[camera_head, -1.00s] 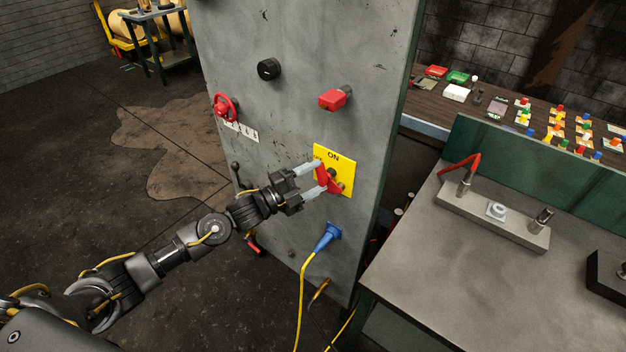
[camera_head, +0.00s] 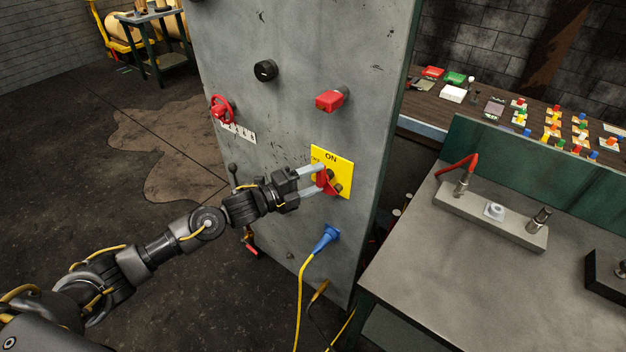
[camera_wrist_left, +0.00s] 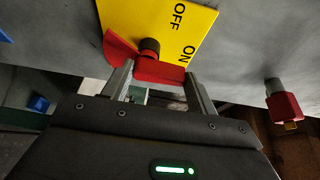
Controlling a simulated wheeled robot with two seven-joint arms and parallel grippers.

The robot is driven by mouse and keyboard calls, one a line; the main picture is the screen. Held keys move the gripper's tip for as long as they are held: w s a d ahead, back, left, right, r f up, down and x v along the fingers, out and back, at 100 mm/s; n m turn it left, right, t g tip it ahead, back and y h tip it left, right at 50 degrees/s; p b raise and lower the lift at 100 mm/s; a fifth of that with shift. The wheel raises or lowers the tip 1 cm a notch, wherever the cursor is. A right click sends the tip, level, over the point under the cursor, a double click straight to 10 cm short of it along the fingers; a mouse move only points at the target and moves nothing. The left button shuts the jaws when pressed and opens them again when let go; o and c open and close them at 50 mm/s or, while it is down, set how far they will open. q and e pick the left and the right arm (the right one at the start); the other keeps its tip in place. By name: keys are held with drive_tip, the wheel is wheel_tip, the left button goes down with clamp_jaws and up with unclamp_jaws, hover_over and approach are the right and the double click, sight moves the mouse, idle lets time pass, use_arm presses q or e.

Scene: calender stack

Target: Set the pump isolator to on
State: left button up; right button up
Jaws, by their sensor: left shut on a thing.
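The pump isolator is a yellow plate (camera_head: 345,163) on the grey cabinet front, with ON at its top and OFF at its left. A red handle (camera_head: 326,182) with a dark hub sits on it. My left gripper (camera_head: 324,178) reaches in from the left, its two fingers shut on the red handle. In the left wrist view the handle (camera_wrist_left: 160,71) lies between the fingertips, below the hub; the yellow plate (camera_wrist_left: 207,28) shows behind. The fingers partly cover the handle, so its exact setting is hard to tell. My right gripper is out of view.
Around the plate on the cabinet are a red block-shaped knob (camera_head: 329,101), a black knob (camera_head: 265,70), a red handwheel (camera_head: 222,109) and a blue plug (camera_head: 326,238) with a yellow cable. A metal bench (camera_head: 450,290) stands close on the right.

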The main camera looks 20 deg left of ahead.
use_arm(q)
drive_tip(key=o, duration=1)
drive_tip(key=shift+s+a+f, duration=0.15)
drive_tip(key=shift+s+a, duration=0.15)
drive_tip(key=b+v, duration=0.3)
drive_tip(key=v, duration=0.7)
drive_tip(key=shift+b, duration=0.4)
